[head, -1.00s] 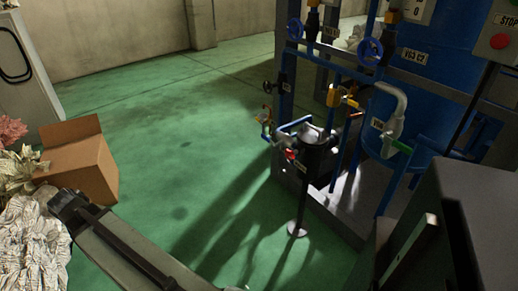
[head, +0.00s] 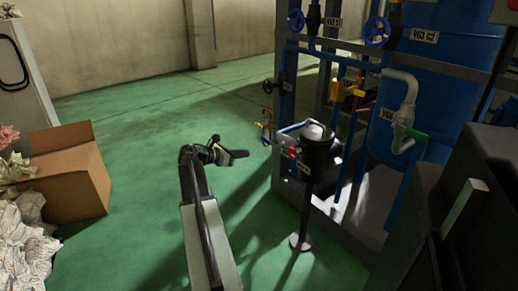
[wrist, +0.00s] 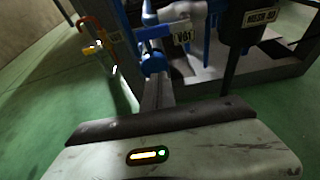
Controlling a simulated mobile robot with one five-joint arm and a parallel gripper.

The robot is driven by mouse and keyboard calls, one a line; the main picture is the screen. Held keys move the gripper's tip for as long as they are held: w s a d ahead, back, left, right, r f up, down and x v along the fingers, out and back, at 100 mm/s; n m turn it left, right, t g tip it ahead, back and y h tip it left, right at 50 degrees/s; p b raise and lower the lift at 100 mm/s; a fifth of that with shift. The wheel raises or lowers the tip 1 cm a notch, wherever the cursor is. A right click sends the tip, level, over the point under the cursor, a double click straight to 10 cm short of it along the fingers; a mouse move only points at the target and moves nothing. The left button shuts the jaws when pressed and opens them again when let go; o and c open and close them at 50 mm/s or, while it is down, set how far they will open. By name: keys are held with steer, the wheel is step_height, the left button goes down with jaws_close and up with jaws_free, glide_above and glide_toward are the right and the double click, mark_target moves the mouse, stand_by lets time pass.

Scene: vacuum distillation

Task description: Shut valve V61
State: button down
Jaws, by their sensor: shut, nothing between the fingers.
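The black stand (head: 318,160) rises from a round foot in front of the blue-framed rig. Orange and yellow fittings (wrist: 92,35) stick out left of the label. A cardboard box (head: 65,172) and crumpled paper (head: 25,240) lie at left. The green floor between is clear.

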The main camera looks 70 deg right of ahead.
mark_target(269, 142)
steer(key=b+x, duration=0.3)
steer(key=x, duration=0.6)
steer(key=r+p, duration=0.3)
steer(key=shift+s+d+r+p, duration=0.15)
steer(key=shift+d+r+p, duration=0.15)
steer(key=shift+p, duration=0.1)
steer(key=shift+s, duration=0.15)
